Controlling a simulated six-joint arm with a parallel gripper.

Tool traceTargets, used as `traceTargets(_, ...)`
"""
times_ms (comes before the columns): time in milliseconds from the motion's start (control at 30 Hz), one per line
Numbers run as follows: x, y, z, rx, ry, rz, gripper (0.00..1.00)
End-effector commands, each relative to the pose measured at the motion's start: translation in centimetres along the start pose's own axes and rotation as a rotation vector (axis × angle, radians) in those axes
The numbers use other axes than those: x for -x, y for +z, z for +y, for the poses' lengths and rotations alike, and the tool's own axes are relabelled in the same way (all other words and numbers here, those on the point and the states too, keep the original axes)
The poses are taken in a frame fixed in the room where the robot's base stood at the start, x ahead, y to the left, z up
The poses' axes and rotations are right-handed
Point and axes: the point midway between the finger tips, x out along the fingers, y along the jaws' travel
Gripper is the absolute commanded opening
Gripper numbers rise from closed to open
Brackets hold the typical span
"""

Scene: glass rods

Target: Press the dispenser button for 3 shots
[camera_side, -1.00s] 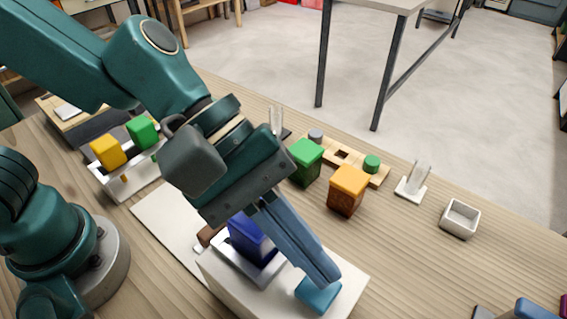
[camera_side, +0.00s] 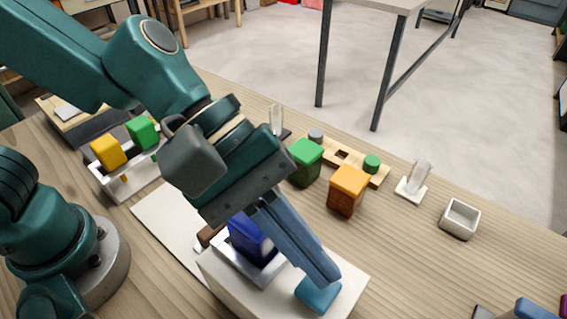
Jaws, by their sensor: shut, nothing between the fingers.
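The dispenser is a white box (camera_side: 235,287) at the front of the table. A dark blue block (camera_side: 250,238) stands in a metal holder on its top. A light blue button (camera_side: 316,296) sits on the box's right part. My gripper (camera_side: 328,279) is shut and empty, pointing down, with its fingertips at the button's upper edge. They look to be touching it, but the fingers hide part of the button, and I cannot tell how far it is pressed.
A glass piece on a white base (camera_side: 411,192) and a small white tray (camera_side: 460,219) are at right. A white rack (camera_side: 130,179) holds yellow and green blocks. The right front table is mostly clear.

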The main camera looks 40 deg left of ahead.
Motion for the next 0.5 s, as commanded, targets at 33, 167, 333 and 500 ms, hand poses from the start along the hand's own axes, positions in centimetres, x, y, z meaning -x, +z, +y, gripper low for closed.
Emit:
traceTargets(33, 0.00, 0.00, 0.00, 0.000, 0.000, 0.000, 0.00)
traceTargets(167, -0.16, -0.08, -0.15, 0.001, -0.002, -0.001, 0.00)
traceTargets(333, -0.53, -0.36, -0.40, 0.001, -0.001, -0.001, 0.00)
traceTargets(500, -0.61, -0.44, -0.45, -0.001, 0.000, 0.000, 0.00)
